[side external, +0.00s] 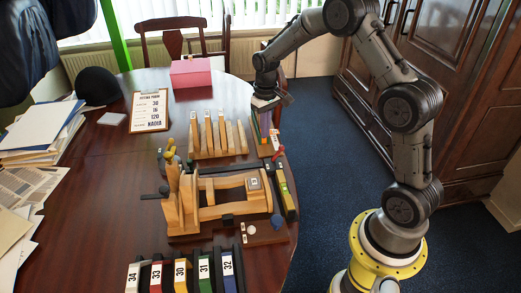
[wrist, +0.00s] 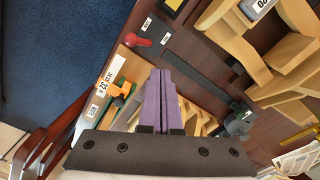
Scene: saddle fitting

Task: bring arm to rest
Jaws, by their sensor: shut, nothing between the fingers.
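My gripper (wrist: 160,72) is shut and empty; its two purple fingers lie together in the wrist view. In the side external view my gripper (side external: 264,118) points down at the far right edge of the table, beside a wooden rack of upright slats (side external: 217,135). The fingertips are hard to make out there among coloured pieces. A wooden saddle-fitting frame (side external: 222,212) with upright posts stands nearer the camera. An orange clamp-like piece (wrist: 117,91) shows left of the fingers in the wrist view.
Numbered coloured blocks (side external: 180,273) stand at the front. A clipboard (side external: 150,111), a pink box (side external: 191,72), a dark cap (side external: 97,86) and paper stacks (side external: 40,133) lie further left and back. Blue carpet (side external: 325,150) lies open between table and arm base.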

